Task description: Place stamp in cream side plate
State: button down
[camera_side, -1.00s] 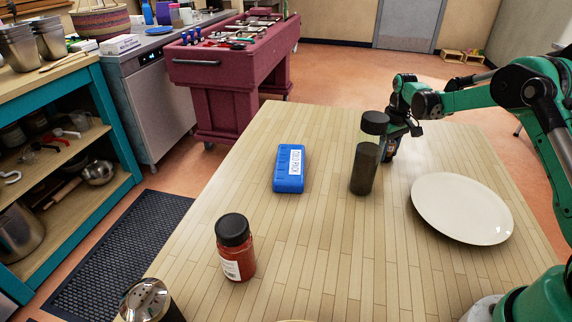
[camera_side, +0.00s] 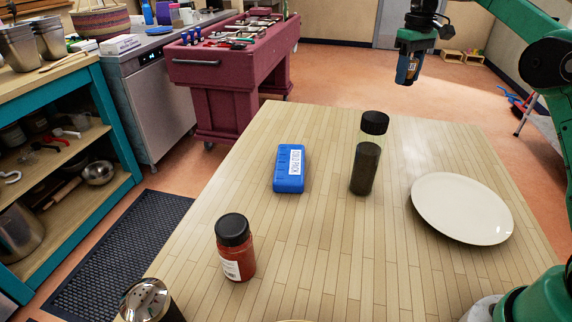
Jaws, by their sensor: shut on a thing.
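My gripper (camera_side: 409,60) is raised above the far right part of the table, pointing down. It is shut on a small dark blue stamp (camera_side: 407,70) with an orange and white mark, held well clear of the table top. The cream side plate (camera_side: 462,208) lies flat and empty at the right of the table. In the picture the gripper and stamp are above and left of the plate, apart from it. The fingertips are small and partly hidden by the stamp.
A tall jar with dark contents (camera_side: 365,155) stands left of the plate. A blue cold pack (camera_side: 289,169) lies further left. A red spice jar (camera_side: 235,247) and a metal-topped shaker (camera_side: 149,300) stand nearer the front left. The table (camera_side: 330,250) is clear between them.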

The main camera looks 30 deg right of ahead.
jog(key=s+d+r, duration=0.2)
jog(key=s+d, duration=0.1)
jog(key=s, duration=0.3)
send_over(451, 193)
jog(key=f, duration=0.1)
notch_tip(451, 193, down, 20)
jog(key=shift+r, duration=0.1)
dwell(0.3)
jog(key=c, duration=0.7)
grip_release()
